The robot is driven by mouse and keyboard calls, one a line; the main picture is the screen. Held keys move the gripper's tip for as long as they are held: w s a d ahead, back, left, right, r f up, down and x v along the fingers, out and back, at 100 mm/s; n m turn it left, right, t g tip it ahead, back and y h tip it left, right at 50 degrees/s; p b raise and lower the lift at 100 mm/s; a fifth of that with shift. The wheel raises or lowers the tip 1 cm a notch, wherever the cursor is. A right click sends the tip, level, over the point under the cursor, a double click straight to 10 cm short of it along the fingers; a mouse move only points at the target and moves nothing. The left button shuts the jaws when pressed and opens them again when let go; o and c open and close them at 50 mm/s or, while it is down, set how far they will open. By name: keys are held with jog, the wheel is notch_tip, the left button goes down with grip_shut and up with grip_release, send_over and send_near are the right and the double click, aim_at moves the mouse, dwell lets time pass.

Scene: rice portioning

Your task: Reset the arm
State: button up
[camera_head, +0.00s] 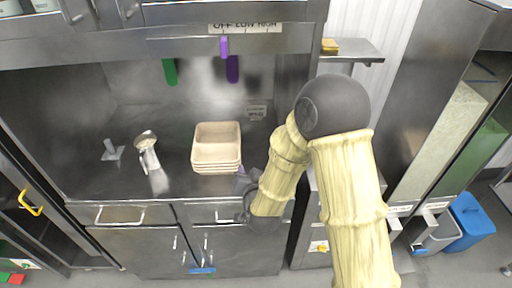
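My arm, in pale yellow sleeves with a dark grey elbow, reaches in from the lower right. My gripper (244,184) is at the counter's front edge, just right of and below a stack of beige trays (216,166). It is small, dark and partly hidden by my forearm. I cannot tell whether its fingers are open or shut, or whether it holds anything. A metal scoop (148,155) with pale contents in its bowl lies on the counter, left of the trays and apart from my gripper.
The steel counter (110,185) is mostly clear at the left. A small metal piece (111,150) stands there. Green (170,72) and purple (232,68) handles hang above. Drawers and cabinet doors (145,248) are below. A blue bin (470,222) stands at the right.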

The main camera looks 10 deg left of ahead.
jog(key=s+d+r+g+h, duration=0.1)
jog(key=d+g+h, duration=0.15)
jog(key=d, duration=0.55)
jog(key=s+d+r+g+h, duration=0.1)
jog(key=s+d+g, duration=0.15)
jog(key=d, duration=0.55)
jog(key=s+d+r+g+h, duration=0.1)
jog(key=s+d+g, duration=0.4)
jog(key=s+d, duration=0.5)
jog(key=shift+s+d+r+h, duration=0.2)
jog(key=shift+d+r+h, duration=0.15)
jog(key=shift+d+r, duration=0.45)
jog(key=shift+s, duration=0.1)
jog(key=shift+f, duration=0.1)
